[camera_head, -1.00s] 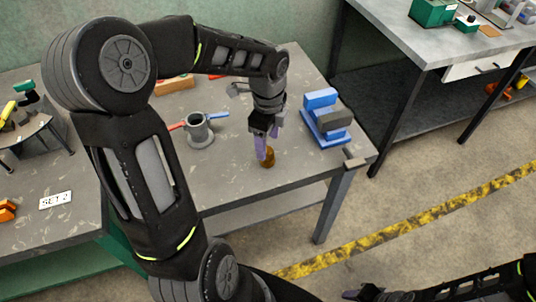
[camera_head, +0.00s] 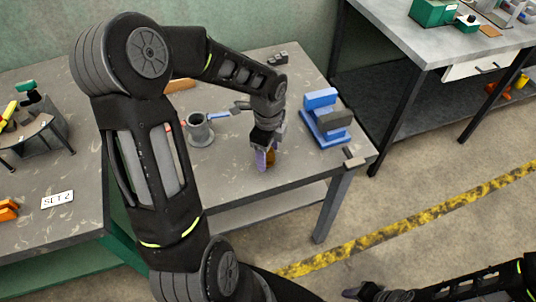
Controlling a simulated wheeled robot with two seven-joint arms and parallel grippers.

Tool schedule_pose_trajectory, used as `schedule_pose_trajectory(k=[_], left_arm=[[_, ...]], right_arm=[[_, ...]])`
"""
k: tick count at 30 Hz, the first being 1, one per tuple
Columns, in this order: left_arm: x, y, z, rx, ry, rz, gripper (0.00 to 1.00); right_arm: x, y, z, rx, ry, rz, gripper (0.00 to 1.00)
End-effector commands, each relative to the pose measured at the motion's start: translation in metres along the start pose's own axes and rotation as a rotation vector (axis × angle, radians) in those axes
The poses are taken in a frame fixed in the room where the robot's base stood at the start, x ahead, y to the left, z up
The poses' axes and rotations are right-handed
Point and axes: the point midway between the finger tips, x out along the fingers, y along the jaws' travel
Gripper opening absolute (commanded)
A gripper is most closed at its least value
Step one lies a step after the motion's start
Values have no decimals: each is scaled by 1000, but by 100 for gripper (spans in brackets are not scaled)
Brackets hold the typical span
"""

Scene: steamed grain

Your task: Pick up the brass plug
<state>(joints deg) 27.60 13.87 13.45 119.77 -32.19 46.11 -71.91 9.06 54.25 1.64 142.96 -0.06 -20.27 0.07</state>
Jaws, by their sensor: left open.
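The brass plug (camera_head: 271,159) is a small brownish-gold piece on the grey table near its front edge. My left gripper (camera_head: 266,160) points down at it, with the purple fingers low at the plug. The fingers are open, and one of them hides part of the plug. I cannot tell whether they touch it. My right gripper (camera_head: 364,292) shows only in part at the bottom edge, away from the table, and its jaws are not clear.
A grey cup-like fixture (camera_head: 199,130) with red and blue handles stands left of the gripper. A blue and grey block fixture (camera_head: 325,122) stands to the right. A small grey block (camera_head: 353,158) lies at the table's right corner.

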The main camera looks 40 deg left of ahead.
Motion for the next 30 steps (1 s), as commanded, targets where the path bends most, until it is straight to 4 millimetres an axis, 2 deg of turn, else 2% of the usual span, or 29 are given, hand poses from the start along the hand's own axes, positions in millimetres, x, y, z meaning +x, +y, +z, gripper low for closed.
schedule_pose_trajectory(k=[12, 30], left_arm=[[0, 0, 0, 0, 0, 0, 61], [0, 0, 0, 0, 0, 0, 12]], right_arm=[[0, 0, 0, 0, 0, 0, 36], [0, 0, 0, 0, 0, 0, 36]])
